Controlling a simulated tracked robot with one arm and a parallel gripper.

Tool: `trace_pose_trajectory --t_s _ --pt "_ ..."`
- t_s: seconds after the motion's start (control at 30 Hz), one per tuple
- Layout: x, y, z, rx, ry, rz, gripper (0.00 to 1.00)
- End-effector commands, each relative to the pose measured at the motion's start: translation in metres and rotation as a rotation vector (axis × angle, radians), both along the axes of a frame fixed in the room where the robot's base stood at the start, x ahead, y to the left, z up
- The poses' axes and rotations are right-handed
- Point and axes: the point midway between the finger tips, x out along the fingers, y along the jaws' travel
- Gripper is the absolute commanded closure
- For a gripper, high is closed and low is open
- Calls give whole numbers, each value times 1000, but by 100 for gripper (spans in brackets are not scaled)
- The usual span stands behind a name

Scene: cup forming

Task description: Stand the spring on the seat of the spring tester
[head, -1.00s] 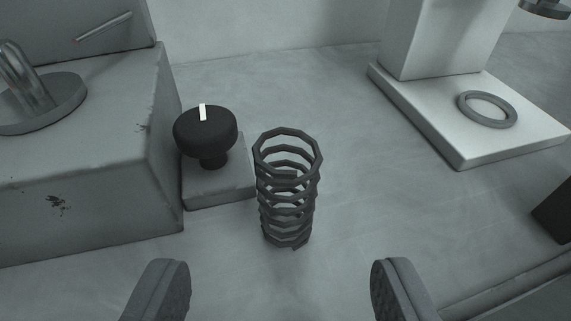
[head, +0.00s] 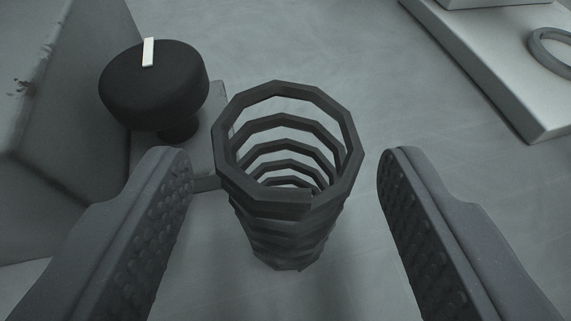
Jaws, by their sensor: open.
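The spring (head: 267,204) is a dark open coil standing upright on the floor surface in the middle of the head view. My gripper (head: 285,165) is open, with one ribbed finger to the left of the spring and one to the right. Gaps show between both fingers and the coil, so it is not held. At the upper right is the pale base (head: 480,60) of what looks like the spring tester, with a flat ring seat (head: 552,55) on it, cut off by the picture edge. The rest of the tester is out of view.
A black round knob (head: 155,88) with a white mark stands on a low block just left of the spring, close to my left finger. A large worn grey box (head: 75,95) fills the left edge. The surface between the spring and the pale base is clear.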

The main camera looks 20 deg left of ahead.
Motion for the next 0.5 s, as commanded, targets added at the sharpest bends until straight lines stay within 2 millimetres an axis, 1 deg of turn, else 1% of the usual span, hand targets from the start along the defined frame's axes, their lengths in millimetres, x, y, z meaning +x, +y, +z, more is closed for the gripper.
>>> trace_pose_trajectory --t_s 0.03,0.07,0.1,0.17,0.2,0.23,0.27,0.5 --pt "0 0 0 0 0 0 53" --pt "0 0 0 0 0 0 61" --pt "0 0 0 0 0 0 73" --pt "0 0 0 0 0 -1 89" --pt "0 -1 0 0 0 -1 93" --pt "0 -1 0 0 0 -1 93" --pt "0 -1 0 0 0 -1 96" --pt "0 -1 1 0 0 -1 96"
